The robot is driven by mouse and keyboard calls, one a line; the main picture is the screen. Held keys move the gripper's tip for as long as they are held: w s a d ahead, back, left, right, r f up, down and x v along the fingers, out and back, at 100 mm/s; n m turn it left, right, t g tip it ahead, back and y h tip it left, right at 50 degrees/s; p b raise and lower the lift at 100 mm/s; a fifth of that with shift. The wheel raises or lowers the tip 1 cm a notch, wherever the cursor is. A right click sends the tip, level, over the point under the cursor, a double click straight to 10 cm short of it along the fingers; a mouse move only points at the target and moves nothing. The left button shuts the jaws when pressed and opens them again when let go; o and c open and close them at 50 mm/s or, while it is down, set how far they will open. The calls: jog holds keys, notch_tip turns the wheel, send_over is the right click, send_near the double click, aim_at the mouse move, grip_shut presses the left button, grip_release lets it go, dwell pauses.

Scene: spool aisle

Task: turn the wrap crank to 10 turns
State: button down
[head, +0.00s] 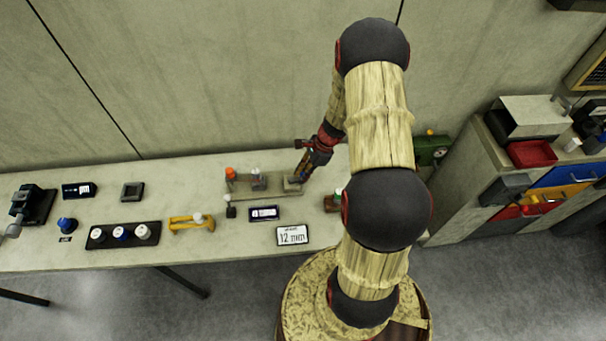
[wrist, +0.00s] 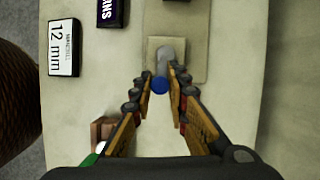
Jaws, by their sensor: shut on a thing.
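The wrap crank is part of a winding fixture (head: 244,184) on the bench, with an orange-topped post at its left end. In the wrist view the crank's blue knob (wrist: 160,86) sits between my fingertips, at the end of a grey cylinder (wrist: 165,52) on a beige block. My gripper (head: 298,178) reaches down to the fixture's right end; in the wrist view my gripper (wrist: 160,78) is shut on the knob. The crank arm is mostly hidden.
A white "12 mm" mandrel card (head: 292,235) lies near the bench's front edge. A brown block (head: 332,204) with a green top is right of the fixture. A yellow tool (head: 191,223) and a black rack (head: 123,235) of white-topped pieces lie left.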

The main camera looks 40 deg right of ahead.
jog(key=c, duration=1.7)
grip_release()
jog(key=shift+c, duration=0.2)
jog(key=shift+r, duration=0.1)
jog(key=v, duration=1.1)
jog(key=shift+d+r, duration=0.15)
jog(key=shift+r, duration=0.2)
